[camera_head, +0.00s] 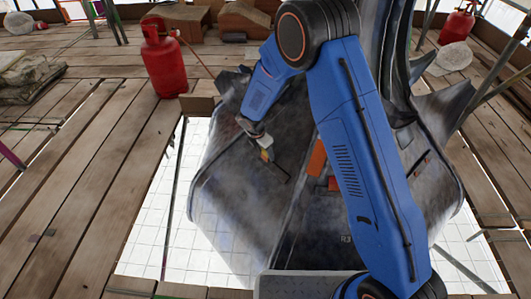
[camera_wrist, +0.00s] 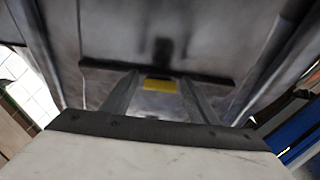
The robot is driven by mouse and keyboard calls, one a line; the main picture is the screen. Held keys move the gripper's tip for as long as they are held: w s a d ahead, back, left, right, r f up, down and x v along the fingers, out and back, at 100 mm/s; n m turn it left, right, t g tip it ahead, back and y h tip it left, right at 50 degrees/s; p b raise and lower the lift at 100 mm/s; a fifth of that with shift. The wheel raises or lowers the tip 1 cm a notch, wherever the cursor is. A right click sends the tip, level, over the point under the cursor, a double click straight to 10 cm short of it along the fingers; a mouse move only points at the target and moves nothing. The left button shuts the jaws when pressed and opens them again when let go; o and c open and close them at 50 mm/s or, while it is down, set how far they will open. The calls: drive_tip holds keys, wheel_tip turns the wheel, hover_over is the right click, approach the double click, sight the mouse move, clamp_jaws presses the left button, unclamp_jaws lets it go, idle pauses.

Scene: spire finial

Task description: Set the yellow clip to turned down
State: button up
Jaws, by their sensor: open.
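The yellow clip (camera_wrist: 159,84) shows in the wrist view as a small yellow block against the grey metal face, just below a dark horizontal bar (camera_wrist: 155,70). My gripper (camera_wrist: 159,77) is open, with one finger on each side of the clip. Whether the fingers touch it cannot be told. In the head view my gripper (camera_head: 270,158) is at the left face of the dark metal spire (camera_head: 235,195), and the clip cannot be clearly made out there. The clip's setting cannot be read from these views.
An orange piece (camera_head: 317,158) and a red piece (camera_head: 333,184) sit on the spire right of my gripper. Wooden planks (camera_head: 70,200) surround an opening with a white gridded surface below. A red gas cylinder (camera_head: 165,60) stands at the back left, another (camera_head: 457,25) at the back right.

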drive_tip(key=v, duration=1.6)
drive_tip(key=shift+r, duration=0.3)
drive_tip(key=shift+c, duration=0.2)
